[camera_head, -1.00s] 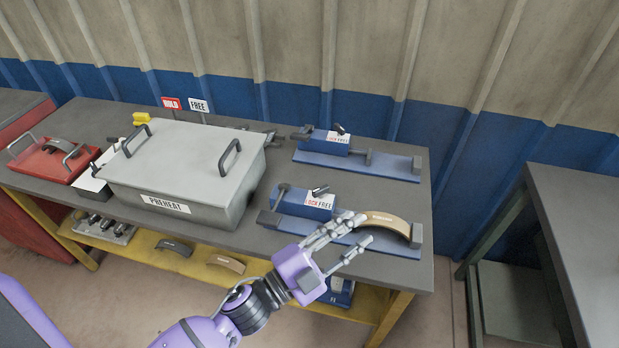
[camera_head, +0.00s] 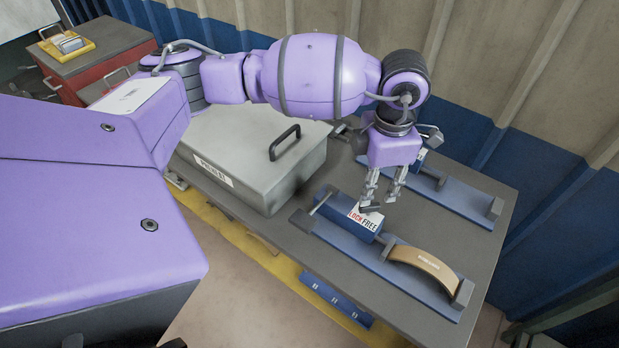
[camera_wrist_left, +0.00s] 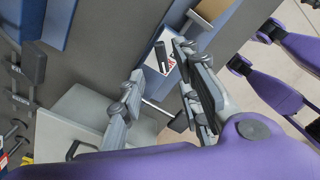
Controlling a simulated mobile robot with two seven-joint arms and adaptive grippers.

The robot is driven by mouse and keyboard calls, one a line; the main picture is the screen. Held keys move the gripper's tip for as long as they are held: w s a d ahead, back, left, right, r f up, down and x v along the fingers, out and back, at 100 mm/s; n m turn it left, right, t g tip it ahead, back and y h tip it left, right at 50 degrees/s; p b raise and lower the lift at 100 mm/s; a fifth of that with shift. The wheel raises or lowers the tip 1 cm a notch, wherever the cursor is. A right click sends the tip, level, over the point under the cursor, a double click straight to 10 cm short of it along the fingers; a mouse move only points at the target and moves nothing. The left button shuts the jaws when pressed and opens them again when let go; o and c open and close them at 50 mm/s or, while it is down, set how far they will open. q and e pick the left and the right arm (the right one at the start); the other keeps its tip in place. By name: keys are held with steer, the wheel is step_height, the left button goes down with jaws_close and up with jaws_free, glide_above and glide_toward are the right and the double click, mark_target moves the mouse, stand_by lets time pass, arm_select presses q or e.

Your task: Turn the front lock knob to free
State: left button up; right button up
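The front fixture (camera_head: 325,232) is a blue base with a blue block and a white label (camera_head: 364,218) reading LOCK in red and FREE in black. The small dark front lock knob (camera_head: 371,208) is on the block by the label, partly hidden by my fingers. In the left wrist view the knob (camera_wrist_left: 161,57) shows as a dark bar between the finger tips. My left gripper (camera_head: 380,200) points down over the block, its fingers apart and nothing visibly held. Contact with the knob cannot be told. My right gripper is not in view.
A tan curved brake shoe (camera_head: 425,262) sits on the front fixture, right of the block. A second blue fixture (camera_head: 455,197) stands behind, partly hidden by my gripper. The grey PREHEAT box (camera_head: 240,150) is to the left. Bare grey table (camera_head: 470,245) lies between the fixtures.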

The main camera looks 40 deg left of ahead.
mark_target(371, 205)
arm_select(q)
step_height(371, 205, down, 7)
steer(key=shift+s+d+r, duration=0.1)
stand_by(0.3)
steer(key=shift+r, duration=0.1)
jaws_close()
